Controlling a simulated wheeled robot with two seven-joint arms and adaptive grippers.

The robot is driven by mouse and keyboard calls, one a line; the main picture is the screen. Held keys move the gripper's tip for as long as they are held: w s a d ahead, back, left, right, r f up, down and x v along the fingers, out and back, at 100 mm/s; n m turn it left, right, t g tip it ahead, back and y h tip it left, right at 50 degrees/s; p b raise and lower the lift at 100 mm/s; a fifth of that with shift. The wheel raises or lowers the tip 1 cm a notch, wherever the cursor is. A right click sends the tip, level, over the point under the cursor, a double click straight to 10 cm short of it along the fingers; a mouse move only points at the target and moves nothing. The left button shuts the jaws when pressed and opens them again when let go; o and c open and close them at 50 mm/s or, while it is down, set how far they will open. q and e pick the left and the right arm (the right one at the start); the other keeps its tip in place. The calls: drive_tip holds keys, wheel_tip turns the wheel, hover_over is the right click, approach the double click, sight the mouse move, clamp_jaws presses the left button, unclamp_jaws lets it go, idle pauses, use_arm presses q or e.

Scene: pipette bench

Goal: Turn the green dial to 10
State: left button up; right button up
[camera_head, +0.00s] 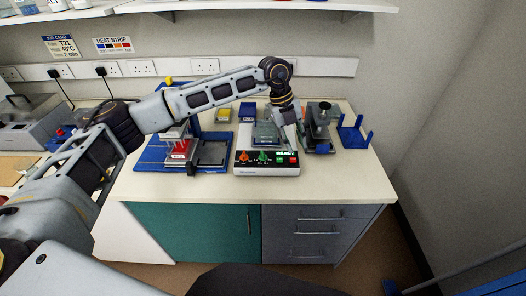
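The white bench device (267,170) stands at the front of the bench, with a grey block on top. Its front panel carries an orange-red dial (243,156) at the left and the green dial (262,156) beside it. A lit green display and small green and red buttons (293,160) are at the right. The dial's scale and setting are too small to read. My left gripper (296,132) points down over the right rear of the device, apart from the green dial. Its fingers are too small to tell open from shut. My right gripper is out of view.
Left of the device is a blue rack (150,154) with a red block. To the right are a dark instrument (318,135) and a blue stand (352,134). Small yellow and blue boxes stand behind. The bench's front strip is clear. A shelf (345,5) hangs above.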

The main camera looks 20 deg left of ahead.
sight(263, 153)
use_arm(q)
drive_tip(key=w+a+r+n+y, duration=0.1)
drive_tip(key=a+y, duration=0.1)
drive_tip(key=a, duration=0.3)
drive_tip(key=w+a+r+n+y, duration=0.1)
drive_tip(key=w+a+r+y, duration=0.1)
drive_tip(key=a, duration=0.4)
wheel_tip(263, 153, down, 14)
drive_tip(key=shift+r+p, duration=0.15)
drive_tip(key=shift+p, duration=1.1)
clamp_jaws()
